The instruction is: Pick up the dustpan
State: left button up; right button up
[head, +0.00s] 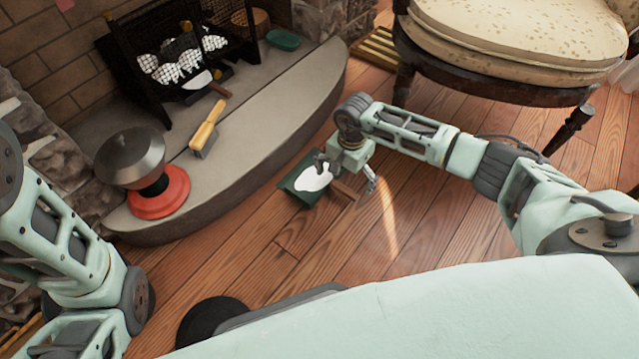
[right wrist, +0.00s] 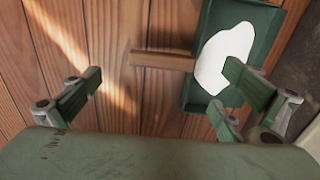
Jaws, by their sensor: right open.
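The dustpan is a dark green pan (head: 287,185) with a white patch in it and a short wooden handle (head: 343,190). It lies on the wood floor in front of the hearth. In the right wrist view, the green pan (right wrist: 268,20) is at the upper right and its handle (right wrist: 160,61) points left. My right gripper (head: 347,177) is open above the dustpan. In the right wrist view its fingers (right wrist: 160,82) are spread to either side of the handle, with the right fingers over the pan. No contact is evident. My left gripper is out of the head view; only its arm shows.
The curved stone hearth (head: 262,135) borders the dustpan's far side. It carries a yellow-handled brush (head: 207,125), a grey-topped object with a red base (head: 158,195) and a black fire screen (head: 125,75). A cushioned chair (head: 510,45) stands at upper right.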

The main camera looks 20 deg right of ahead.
aim_at(344, 188)
jog(key=f+b, duration=0.1)
jog(key=f, duration=0.1)
jog(key=f+b, duration=0.4)
jog(key=shift+w+a+f, duration=0.1)
jog(key=shift+a+f, duration=0.1)
jog(key=shift+a, duration=0.1)
jog(key=shift+r, duration=0.1)
jog(key=c, duration=1.8)
jog(key=shift+c, duration=0.4)
jog(key=shift+r, duration=0.1)
